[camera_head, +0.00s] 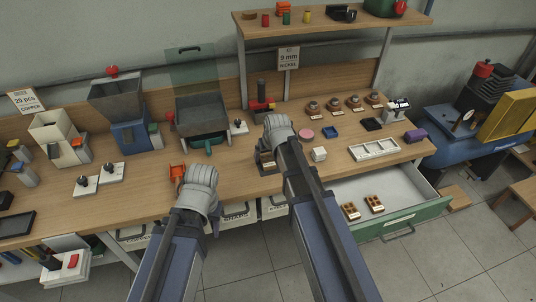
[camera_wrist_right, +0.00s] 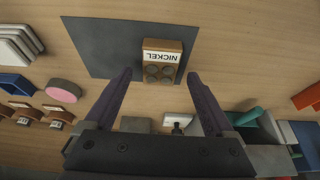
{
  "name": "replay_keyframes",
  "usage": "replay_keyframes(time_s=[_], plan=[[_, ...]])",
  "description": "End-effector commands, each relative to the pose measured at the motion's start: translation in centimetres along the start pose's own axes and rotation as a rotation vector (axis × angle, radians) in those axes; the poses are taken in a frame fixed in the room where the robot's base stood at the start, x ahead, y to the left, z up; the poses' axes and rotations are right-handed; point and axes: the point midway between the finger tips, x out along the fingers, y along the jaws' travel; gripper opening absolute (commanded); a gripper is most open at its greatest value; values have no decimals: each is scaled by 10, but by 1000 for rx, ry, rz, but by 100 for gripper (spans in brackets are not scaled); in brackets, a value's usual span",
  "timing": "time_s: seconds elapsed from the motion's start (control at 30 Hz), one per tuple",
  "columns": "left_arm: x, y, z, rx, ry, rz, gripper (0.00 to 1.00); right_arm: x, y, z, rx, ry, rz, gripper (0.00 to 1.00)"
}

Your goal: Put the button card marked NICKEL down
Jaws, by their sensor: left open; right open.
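The button card marked NICKEL (camera_wrist_right: 162,60) is a brown block with several round dark buttons and a white label. In the right wrist view it lies flat on a dark grey mat (camera_wrist_right: 100,45). My right gripper (camera_wrist_right: 157,78) is open, its two purple fingers apart on either side of the card's near end, with visible gaps. In the head view my right wrist hides most of this spot, and only a bit of brown card (camera_head: 267,165) shows below it. My left gripper (camera_head: 178,173), with orange tips, is open and empty over the front of the bench.
An open drawer (camera_head: 410,188) at the right front holds two brown cards (camera_head: 351,211). A pink disc (camera_head: 305,133), blue tray (camera_head: 330,132) and white block (camera_head: 319,154) stand right of my right wrist. A NICKEL sign (camera_head: 289,58) stands behind. Machines line the left bench.

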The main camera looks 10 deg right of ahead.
Motion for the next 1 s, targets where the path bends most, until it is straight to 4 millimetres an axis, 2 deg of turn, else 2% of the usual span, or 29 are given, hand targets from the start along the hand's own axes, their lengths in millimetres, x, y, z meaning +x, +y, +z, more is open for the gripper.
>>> replay_keyframes(time_s=[0.03,0.5,0.63,0.83,0.93,1.0], plan=[[-13,-1,1,0,0,0,45,-14,0,-1,0,0,0,89],[-82,-8,5,0,0,0,45,-88,0,-1,0,0,0,89],[-91,-9,5,1,0,0,45,-99,0,-1,0,0,0,89],[-92,-9,5,1,0,0,45,-100,-2,2,-3,-4,-1,89],[-91,-9,5,1,0,0,45,-104,-23,22,-42,-52,-7,89],[-91,-9,5,1,0,0,45,-111,-49,51,-94,-121,-10,89]])
